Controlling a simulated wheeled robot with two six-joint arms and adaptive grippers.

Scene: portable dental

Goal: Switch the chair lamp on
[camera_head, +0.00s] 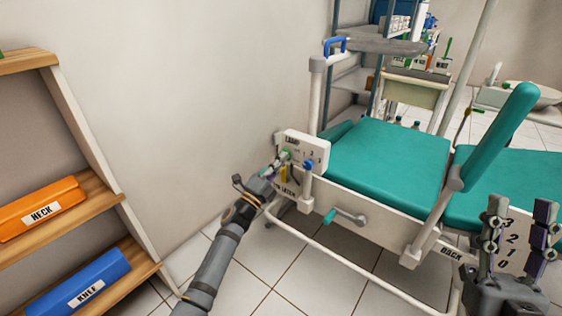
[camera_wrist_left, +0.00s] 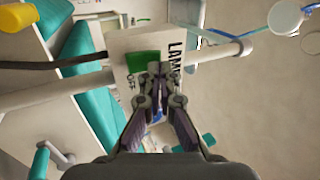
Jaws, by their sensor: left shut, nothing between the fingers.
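The lamp panel (camera_head: 316,148) is a white box marked LAMP on the near left corner of the teal dental chair (camera_head: 385,155). In the left wrist view the panel (camera_wrist_left: 125,42) shows a green switch (camera_wrist_left: 141,60) with small lettering beside it, partly hidden by my fingers. My left gripper (camera_head: 282,158) is shut and empty, its tips at the green switch; it also shows in the left wrist view (camera_wrist_left: 155,70). I cannot tell whether the tips touch the switch. My right gripper (camera_head: 521,212) is open and empty at the lower right, in front of the chair.
A wooden shelf (camera_head: 75,215) with an orange box (camera_head: 40,207) and a blue box (camera_head: 80,283) stands left. A white pole rises behind the panel.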

